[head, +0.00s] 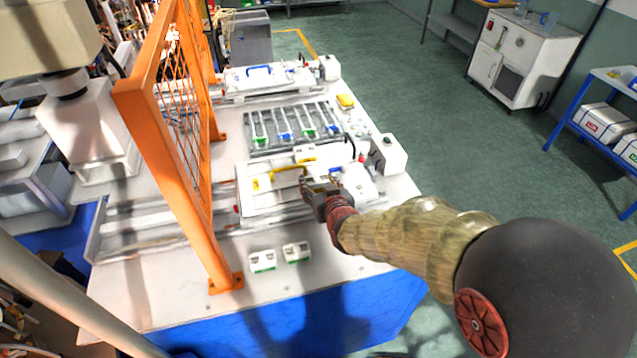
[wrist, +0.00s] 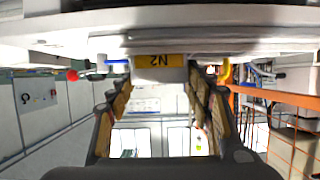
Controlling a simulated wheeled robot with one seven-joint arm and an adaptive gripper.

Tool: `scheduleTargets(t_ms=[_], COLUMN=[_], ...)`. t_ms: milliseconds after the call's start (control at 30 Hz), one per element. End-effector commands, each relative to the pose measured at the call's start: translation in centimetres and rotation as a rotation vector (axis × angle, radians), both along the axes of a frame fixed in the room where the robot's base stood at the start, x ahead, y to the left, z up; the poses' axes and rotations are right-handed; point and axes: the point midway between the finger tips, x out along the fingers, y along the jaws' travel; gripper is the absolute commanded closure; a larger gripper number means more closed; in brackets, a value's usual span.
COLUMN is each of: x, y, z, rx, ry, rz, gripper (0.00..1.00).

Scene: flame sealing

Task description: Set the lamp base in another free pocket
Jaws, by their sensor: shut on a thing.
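My gripper (head: 322,193) reaches over the white sealing fixture (head: 258,209) on the bench. The gripper is shut on this block. I cannot tell whether it is a lamp base or whether it touches the fixture. Two small white blocks with green marks, one left (head: 262,261) and one right (head: 297,252), stand at the bench's front. Behind is a dark rack (head: 262,145) with several pale bars and coloured ends.
An orange mesh fence (head: 165,130) stands left of the fixture; its foot (head: 226,283) is on the bench. A white box (head: 388,153) is right of the fixture. A yellow item (head: 346,101) lies behind. The bench front (head: 320,275) is partly clear.

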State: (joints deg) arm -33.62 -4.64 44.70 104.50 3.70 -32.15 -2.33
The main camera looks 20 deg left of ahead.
Motion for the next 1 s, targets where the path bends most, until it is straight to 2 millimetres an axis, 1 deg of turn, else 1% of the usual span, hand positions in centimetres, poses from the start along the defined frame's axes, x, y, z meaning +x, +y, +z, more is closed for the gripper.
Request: scheduleTargets(t_ms=[67,100,400,700,833,1000], x=[0.0,0.0,0.0,0.0,0.0,-2.0], y=[0.0,0.0,0.0,0.0,0.0,-1.2], z=[-0.3,-0.4,-0.3,-0.2,0.3,1.1], rx=[0.000,-0.001,-0.001,-0.001,-0.001,0.000], ry=[0.000,0.001,0.001,0.001,0.001,0.000], rz=[0.000,0.000,0.000,0.000,0.000,0.000], gripper=[0.75,0.49,0.31,0.31,0.31,0.31])
